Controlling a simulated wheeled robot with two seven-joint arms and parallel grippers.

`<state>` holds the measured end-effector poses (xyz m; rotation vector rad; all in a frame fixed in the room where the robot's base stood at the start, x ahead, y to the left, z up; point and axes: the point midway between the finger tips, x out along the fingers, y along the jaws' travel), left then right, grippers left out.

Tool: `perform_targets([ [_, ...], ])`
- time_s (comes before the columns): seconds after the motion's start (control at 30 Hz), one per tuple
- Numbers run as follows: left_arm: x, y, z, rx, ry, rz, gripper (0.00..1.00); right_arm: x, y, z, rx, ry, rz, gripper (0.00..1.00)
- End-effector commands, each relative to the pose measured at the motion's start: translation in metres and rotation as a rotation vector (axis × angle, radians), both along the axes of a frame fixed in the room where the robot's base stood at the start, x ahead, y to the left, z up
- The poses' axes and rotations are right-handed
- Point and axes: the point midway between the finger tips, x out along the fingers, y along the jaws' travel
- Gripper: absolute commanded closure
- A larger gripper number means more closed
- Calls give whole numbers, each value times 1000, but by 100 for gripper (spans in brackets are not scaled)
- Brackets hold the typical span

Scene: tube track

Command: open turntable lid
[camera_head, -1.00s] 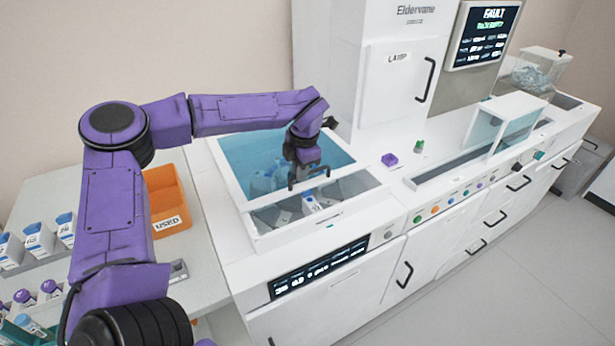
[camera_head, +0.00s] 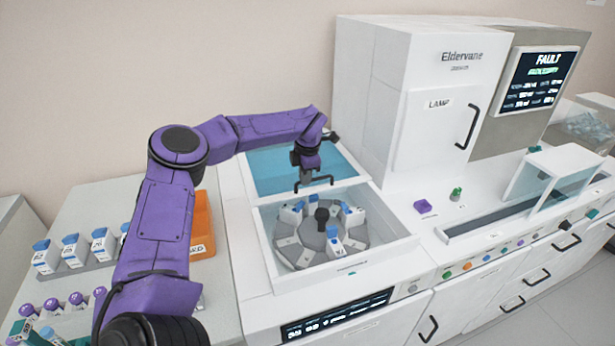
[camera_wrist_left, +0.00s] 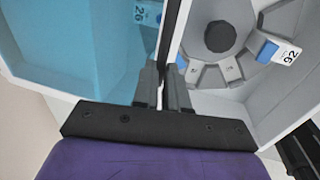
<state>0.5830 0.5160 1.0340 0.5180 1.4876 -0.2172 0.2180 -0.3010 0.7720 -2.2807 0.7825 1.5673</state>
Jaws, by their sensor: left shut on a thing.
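The turntable lid (camera_head: 275,172) is a see-through blue panel in a white frame, at the back of the white-walled turntable well. The well's front part is open. In it the grey turntable (camera_head: 303,250) shows, with a dark hub (camera_head: 321,217) and several blue-capped bottles (camera_head: 335,243). My left gripper (camera_head: 311,181) is shut on the lid's dark handle (camera_head: 322,182), at the lid's front edge above the well. In the left wrist view, the left gripper (camera_wrist_left: 163,88) has the blue lid (camera_wrist_left: 70,50) to its left and the turntable (camera_wrist_left: 235,35) to its right. My right gripper is out of view.
A tall white cabinet (camera_head: 395,150) stands behind and right of the well. A purple block (camera_head: 422,206) and a small green item (camera_head: 456,194) sit on the counter to the right. At left are an orange bin (camera_head: 201,240) and racks of bottles and tubes.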

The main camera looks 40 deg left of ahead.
Motion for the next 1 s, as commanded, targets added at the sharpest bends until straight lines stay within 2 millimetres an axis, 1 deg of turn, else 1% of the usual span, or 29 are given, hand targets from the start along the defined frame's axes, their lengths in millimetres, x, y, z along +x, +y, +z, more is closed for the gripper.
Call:
perform_targets([
  [0.17, 0, -1, 1, -2, -3, -2, 100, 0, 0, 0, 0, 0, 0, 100],
  [0.2, 0, -1, 1, -2, -3, -2, 78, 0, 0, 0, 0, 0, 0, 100],
  [0.23, 0, -1, 1, -2, -3, -2, 68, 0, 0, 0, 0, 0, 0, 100],
  [0.27, 0, -1, 1, -1, -2, -2, 62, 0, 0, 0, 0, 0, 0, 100],
  [0.53, -1, 0, 1, -1, -2, 2, 62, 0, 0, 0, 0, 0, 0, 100],
  [0.63, -1, -1, 9, -1, -4, 2, 62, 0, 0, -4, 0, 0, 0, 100],
  [0.67, -1, -2, 13, -1, -6, 2, 62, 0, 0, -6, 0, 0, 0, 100],
  [0.83, -4, -10, 52, -1, -8, 0, 62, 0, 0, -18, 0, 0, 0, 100],
  [0.9, -5, -13, 69, 1, -6, -1, 62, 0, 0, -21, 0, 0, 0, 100],
  [1.0, -7, -17, 87, 1, -4, -1, 62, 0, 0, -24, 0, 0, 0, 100],
])
